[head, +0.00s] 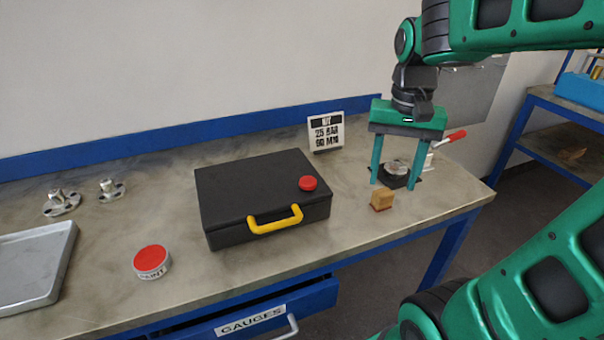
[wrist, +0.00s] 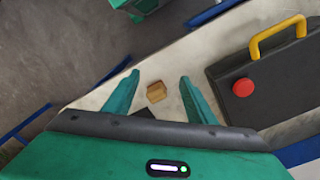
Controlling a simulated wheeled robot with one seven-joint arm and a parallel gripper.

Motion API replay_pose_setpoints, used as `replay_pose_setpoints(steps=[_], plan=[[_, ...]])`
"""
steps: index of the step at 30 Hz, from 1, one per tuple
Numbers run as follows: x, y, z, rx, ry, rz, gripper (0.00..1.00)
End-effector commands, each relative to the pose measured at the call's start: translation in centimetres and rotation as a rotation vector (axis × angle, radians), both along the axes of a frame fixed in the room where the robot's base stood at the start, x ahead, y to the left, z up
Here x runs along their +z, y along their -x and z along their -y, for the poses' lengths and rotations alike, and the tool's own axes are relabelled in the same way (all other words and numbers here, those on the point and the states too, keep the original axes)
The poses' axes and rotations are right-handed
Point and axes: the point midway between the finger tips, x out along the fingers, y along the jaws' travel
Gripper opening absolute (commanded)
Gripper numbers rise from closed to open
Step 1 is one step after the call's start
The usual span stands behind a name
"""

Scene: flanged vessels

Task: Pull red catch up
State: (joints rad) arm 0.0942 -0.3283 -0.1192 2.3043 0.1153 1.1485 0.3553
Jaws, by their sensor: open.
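A red handle (head: 452,137) on a pale metal fitting stands at the right end of the bench, tilted up to the right. It looks like the red catch; my gripper partly hides its base. It is not seen in the wrist view. My gripper (head: 393,186) points down over the right end of the bench, fingers apart and empty. In the head view its fingers stand to either side of a dark round part with a metallic top (head: 394,172); I cannot tell their exact height. The open fingers also show in the wrist view (wrist: 160,76).
A small wooden block (head: 382,200) lies just in front of my gripper. A black case (head: 255,188) with a yellow handle and red button (head: 308,183) is left of it. A sign (head: 326,132) stands behind. A red-topped tin (head: 152,261) and tray (head: 35,265) are farther left.

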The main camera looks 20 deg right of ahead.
Motion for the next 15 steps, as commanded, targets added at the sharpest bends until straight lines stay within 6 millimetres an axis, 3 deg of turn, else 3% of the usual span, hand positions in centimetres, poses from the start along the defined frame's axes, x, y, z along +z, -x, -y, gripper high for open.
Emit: replay_pose_setpoints(steps=[1, 6, 10, 15], plan=[[1.3, -2.9, -1.9, -0.009, 0.003, 0.003, 0.51], [4.3, -9.3, -8.6, -0.070, -0.002, 0.005, 0.51], [5.5, -11.7, -12.2, -0.102, -0.008, 0.004, 0.51], [5.4, -12.5, -13.8, -0.118, -0.010, 0.001, 0.51]])
